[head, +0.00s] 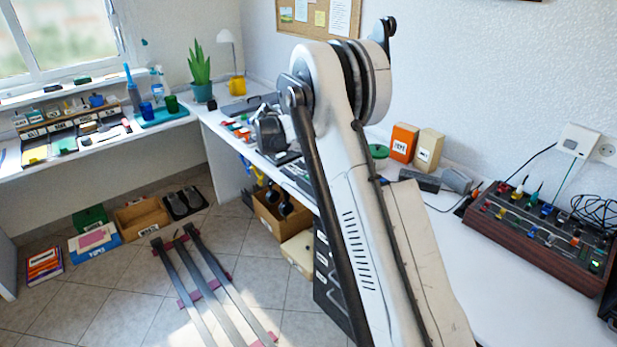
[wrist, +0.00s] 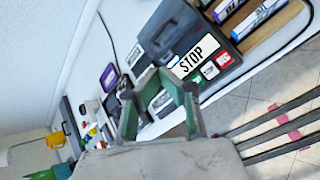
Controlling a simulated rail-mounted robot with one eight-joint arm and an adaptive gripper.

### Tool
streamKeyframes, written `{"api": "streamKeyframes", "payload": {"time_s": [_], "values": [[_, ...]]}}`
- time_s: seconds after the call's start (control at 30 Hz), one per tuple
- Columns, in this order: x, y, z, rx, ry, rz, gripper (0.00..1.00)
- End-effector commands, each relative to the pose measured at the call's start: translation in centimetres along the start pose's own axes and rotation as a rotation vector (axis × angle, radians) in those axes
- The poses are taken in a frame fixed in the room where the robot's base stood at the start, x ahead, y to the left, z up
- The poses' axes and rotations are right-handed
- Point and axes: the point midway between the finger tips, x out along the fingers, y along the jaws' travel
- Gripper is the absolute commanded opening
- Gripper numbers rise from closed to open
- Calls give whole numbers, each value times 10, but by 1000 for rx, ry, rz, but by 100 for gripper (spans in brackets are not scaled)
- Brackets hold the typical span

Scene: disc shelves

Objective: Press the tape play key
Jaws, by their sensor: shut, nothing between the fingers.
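The tape player (wrist: 170,30) is a dark grey box in the upper middle of the wrist view. A large white STOP label (wrist: 197,54) lies along its front. I cannot read which one is play. My gripper (wrist: 165,80) is shut and empty, its green-lined fingers just left of and below the keys. I cannot tell whether it touches the player. In the head view my arm hides the gripper.
A purple-labelled thing (wrist: 109,77) and small coloured items stand to the left. In the head view, a mixer board (head: 540,235) sits at right; bare white desk (head: 470,285) lies in front of it.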

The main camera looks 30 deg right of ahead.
Motion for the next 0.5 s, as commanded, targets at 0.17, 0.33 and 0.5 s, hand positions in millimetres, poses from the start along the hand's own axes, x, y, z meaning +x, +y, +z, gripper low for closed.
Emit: {"api": "streamKeyframes", "payload": {"time_s": [0.17, 0.33, 0.5], "values": [[6, -4, -4, 0, 0, 0, 0], [17, -12, -12, 0, 0, 0, 0], [32, -23, -24, 1, 1, 0, 0]]}}
